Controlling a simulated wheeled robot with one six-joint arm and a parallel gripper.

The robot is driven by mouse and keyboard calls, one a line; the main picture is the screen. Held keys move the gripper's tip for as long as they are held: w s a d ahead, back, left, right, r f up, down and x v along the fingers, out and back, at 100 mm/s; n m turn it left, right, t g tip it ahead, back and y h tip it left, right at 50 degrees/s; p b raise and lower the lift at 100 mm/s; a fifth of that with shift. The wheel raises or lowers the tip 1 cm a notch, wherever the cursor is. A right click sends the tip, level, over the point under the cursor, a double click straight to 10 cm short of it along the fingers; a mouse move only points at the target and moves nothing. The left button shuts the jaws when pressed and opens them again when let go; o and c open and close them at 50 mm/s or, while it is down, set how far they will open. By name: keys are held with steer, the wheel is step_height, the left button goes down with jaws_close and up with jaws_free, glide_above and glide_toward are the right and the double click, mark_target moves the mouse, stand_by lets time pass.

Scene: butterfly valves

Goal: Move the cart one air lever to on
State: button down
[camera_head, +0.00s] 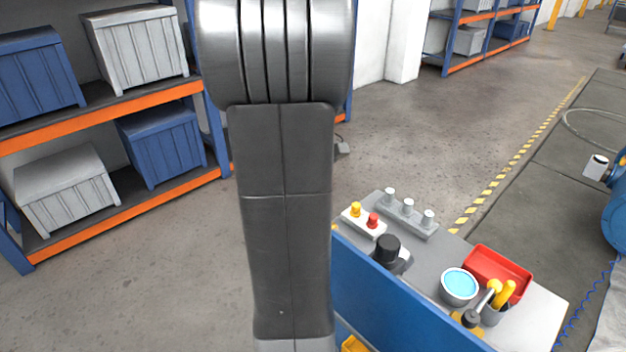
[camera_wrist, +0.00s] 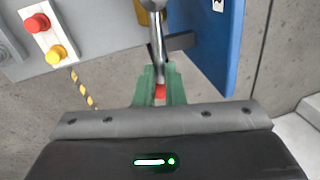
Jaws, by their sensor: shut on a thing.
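In the wrist view, my gripper (camera_wrist: 160,76) has two green fingers closed around the lower end of a grey metal lever (camera_wrist: 156,42). A small red patch (camera_wrist: 160,92) shows between the fingers. The lever runs up from the fingers to a rounded metal part at the top edge. A dark bar (camera_wrist: 180,42) sticks out to the right beside it. In the head view, the cart (camera_head: 385,300) has a blue side and a grey top. My arm hides the lever and my gripper there. I cannot read the lever's on or off marking.
A white box with a red button (camera_head: 373,220) and a yellow button (camera_head: 355,209) sits on the cart top. Shelves (camera_head: 120,105) stand left; floor between is clear.

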steer(key=shift+s+a+r+n, duration=0.15)
steer(key=shift+a+n, duration=0.25)
steer(key=shift+n, duration=0.2)
steer(key=c, duration=1.5)
jaws_free()
step_height(320, 180, up, 13)
steer(key=w+d, duration=0.1)
steer(key=d, duration=0.1)
steer(key=shift+w+r, duration=0.15)
steer(key=shift+w, duration=0.15)
